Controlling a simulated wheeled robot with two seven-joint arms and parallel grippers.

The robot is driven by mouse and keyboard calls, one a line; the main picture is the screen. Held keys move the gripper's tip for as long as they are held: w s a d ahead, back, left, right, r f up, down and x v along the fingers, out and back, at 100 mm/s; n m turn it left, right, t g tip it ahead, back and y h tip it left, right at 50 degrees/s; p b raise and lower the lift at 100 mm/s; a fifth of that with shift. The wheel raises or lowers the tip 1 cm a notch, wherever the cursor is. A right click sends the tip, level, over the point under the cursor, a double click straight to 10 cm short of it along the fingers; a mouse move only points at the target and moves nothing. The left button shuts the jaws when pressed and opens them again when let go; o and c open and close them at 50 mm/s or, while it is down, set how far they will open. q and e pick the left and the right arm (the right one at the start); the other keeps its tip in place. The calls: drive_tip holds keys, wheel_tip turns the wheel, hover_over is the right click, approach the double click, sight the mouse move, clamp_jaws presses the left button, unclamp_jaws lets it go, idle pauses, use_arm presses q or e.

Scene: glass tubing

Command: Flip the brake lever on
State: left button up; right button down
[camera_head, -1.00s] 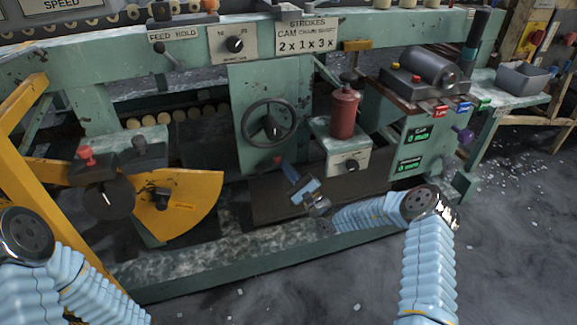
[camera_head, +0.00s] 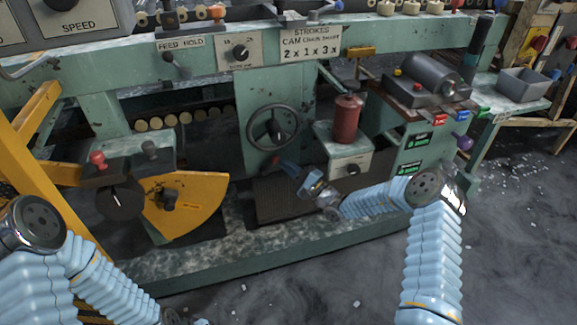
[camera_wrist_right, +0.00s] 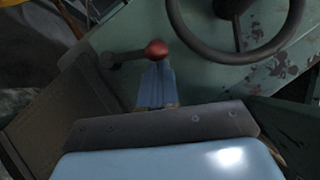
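A lever with a red knob (camera_wrist_right: 156,50) sticks out from the green machine just below the handwheel in the right wrist view. No label on it is readable, so I cannot tell if it is the brake lever. My right gripper (camera_wrist_right: 157,80) reaches up to the knob, its narrow blue fingers right beside or against it.
The handwheel (camera_head: 273,126) sits just above the right gripper. A red cylinder (camera_head: 346,118) on a green box stands to its right. The floor at right is open.

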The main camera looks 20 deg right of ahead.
drive_tip(key=shift+a, duration=0.1)
wheel_tip(320, 180, down, 12)
drive_tip(key=m+t+h+b, duration=0.8)
drive_tip(key=m+h+b, duration=0.3)
drive_tip(key=m+b, duration=0.65)
drive_tip(key=s+f+m+p, duration=0.35)
drive_tip(key=s+f, duration=0.25)
drive_tip(key=s, duration=0.3)
drive_tip(key=s+a+r+n+g+y+p, duration=0.1)
drive_tip(key=s+a+n+g+y+p, duration=0.2)
drive_tip(key=a+n+y, duration=0.4)
drive_tip(key=s+a+r+n+g+y, duration=0.1)
drive_tip(key=s+a+n+g+y, duration=0.1)
drive_tip(key=a+n+g+y, duration=0.5)
drive_tip(key=s+a+f+n+g+y+p, duration=0.1)
drive_tip(key=s+a+n+g+y, duration=0.3)
drive_tip(key=s+g, duration=0.6)
drive_tip(key=shift+s+a+n+g+y+p, duration=0.35)
drive_tip(key=shift+s+a+n+p, duration=0.25)
drive_tip(key=shift+a+n, duration=0.95)
drive_tip(key=shift+w+a, duration=0.1)
